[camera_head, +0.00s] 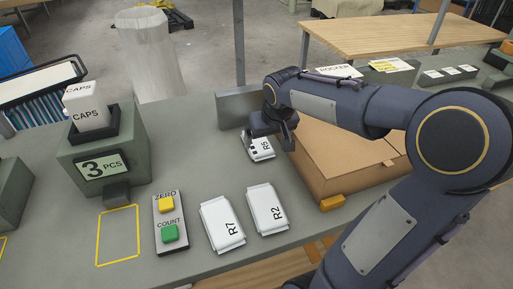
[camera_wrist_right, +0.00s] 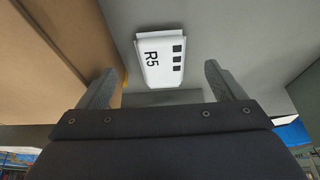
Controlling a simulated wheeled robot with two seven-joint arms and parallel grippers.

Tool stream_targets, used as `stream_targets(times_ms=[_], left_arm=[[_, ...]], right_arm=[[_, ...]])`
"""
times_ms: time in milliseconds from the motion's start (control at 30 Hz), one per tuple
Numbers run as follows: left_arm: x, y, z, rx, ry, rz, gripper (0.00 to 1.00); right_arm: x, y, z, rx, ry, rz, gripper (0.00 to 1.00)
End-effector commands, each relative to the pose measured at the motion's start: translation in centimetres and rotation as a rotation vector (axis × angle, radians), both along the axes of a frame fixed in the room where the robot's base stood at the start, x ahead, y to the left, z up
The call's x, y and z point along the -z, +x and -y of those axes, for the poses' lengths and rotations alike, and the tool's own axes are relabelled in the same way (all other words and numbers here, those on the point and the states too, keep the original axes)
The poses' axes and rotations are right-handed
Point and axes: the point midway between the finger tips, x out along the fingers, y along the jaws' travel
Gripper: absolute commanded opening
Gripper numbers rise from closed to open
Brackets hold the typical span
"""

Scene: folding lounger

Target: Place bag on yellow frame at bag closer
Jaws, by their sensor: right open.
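A white bag marked R5 (camera_head: 262,148) lies on the grey-green bench below my right gripper (camera_head: 277,135), partly hidden by it. In the right wrist view the R5 bag (camera_wrist_right: 160,57) lies beyond the open, empty fingers (camera_wrist_right: 160,85), apart from them. Two more white bags, R7 (camera_head: 222,223) and R2 (camera_head: 266,209), lie nearer the front. An empty yellow frame (camera_head: 138,232) is marked on the bench before the counter reading 3 PCS (camera_head: 103,168). Part of another yellow line (camera_head: 3,243) shows at the left edge. I cannot tell which device is the bag closer.
A button box (camera_head: 170,222) with yellow ZERO and green COUNT buttons stands between the yellow frame and R7. A brown carton (camera_head: 335,165) stands right of R5, and a grey metal plate (camera_head: 232,110) behind it. A wooden table (camera_head: 400,32) stands farther back.

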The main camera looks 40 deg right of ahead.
Motion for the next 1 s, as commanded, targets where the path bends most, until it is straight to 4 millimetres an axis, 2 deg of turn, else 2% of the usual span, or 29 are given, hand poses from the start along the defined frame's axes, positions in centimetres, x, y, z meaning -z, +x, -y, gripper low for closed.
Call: stream_targets(times_ms=[33,267,600,867,1000], left_arm=[[0.2,0.0,0.0,0.0,0.0,0.0,0.0],[0.5,0.0,0.0,0.0,0.0,0.0,0.0],[1.2,0.0,0.0,0.0,0.0,0.0,0.0],[1.1,0.0,0.0,0.0,0.0,0.0,0.0],[1.2,0.0,0.0,0.0,0.0,0.0,0.0]], right_arm=[[0.9,0.2,0.1,-0.001,0.001,-0.004,0.89],[2.5,0.9,0.3,-0.001,0.0,-0.001,0.89],[6.7,2.4,0.7,0.0,0.001,-0.002,0.89],[6.9,2.6,0.8,0.0,0.001,0.001,0.89],[6.9,2.6,0.7,0.0,0.001,0.001,0.73]])
